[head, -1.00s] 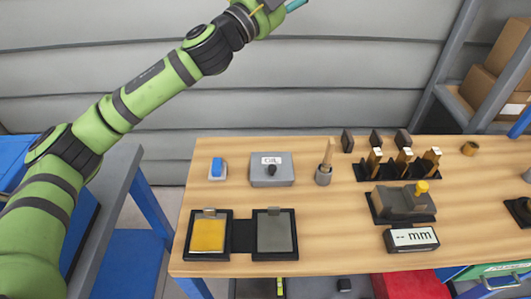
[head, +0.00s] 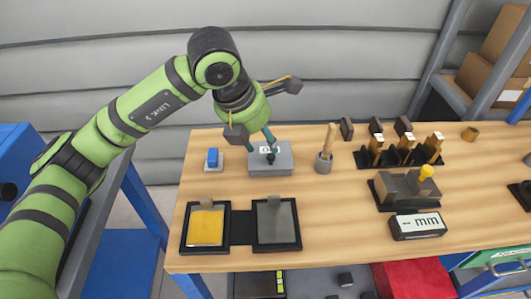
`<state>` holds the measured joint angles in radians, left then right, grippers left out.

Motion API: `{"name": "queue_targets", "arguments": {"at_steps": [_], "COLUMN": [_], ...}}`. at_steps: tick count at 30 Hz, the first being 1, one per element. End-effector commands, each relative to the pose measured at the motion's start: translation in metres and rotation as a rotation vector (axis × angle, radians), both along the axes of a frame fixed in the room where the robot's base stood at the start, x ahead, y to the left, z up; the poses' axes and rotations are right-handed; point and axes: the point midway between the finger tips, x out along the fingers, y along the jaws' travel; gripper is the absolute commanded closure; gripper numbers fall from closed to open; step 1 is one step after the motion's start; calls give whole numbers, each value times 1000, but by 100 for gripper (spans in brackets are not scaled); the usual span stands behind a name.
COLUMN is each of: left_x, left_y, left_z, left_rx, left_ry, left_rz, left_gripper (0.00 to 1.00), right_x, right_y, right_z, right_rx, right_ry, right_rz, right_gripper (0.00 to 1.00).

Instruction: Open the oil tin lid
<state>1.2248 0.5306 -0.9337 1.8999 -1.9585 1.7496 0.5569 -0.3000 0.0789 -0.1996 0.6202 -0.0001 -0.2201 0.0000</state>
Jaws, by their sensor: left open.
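The oil tin (head: 284,163) is a grey box near the back left of the wooden table. Its lid carries a white label and a dark knob (head: 271,158), and the lid looks closed. My left gripper (head: 260,147) points down over the tin, its two teal fingers apart, one on the left and one near the label. The fingers partly cover the label and the back of the lid. I cannot tell whether they touch the tin. My right gripper is not in view.
A blue block on a white base (head: 213,159) stands left of the tin. A brush in a grey cup (head: 325,157) stands close on its right. Yellow (head: 206,227) and grey (head: 276,224) pads lie in front. A measuring display (head: 416,225) is at right.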

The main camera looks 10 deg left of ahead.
Motion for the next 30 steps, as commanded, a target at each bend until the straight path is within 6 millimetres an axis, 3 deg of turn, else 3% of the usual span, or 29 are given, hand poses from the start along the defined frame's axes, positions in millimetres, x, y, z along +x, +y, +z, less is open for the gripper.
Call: {"name": "queue_targets", "arguments": {"at_steps": [15,26,29,30], "left_x": [21,23,23,23], "left_y": [-11,-12,-12,-12], "left_z": [-59,-65,-65,-65], "left_rx": [13,13,13,13], "left_ry": [-1,-3,-2,-2], "left_rz": [9,9,8,8], "left_gripper": [55,55,95,100], "right_x": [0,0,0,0], "right_y": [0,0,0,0], "right_z": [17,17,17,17], "right_rx": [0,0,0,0], "right_ry": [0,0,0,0], "right_rz": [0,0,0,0], "right_gripper": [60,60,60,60]}}
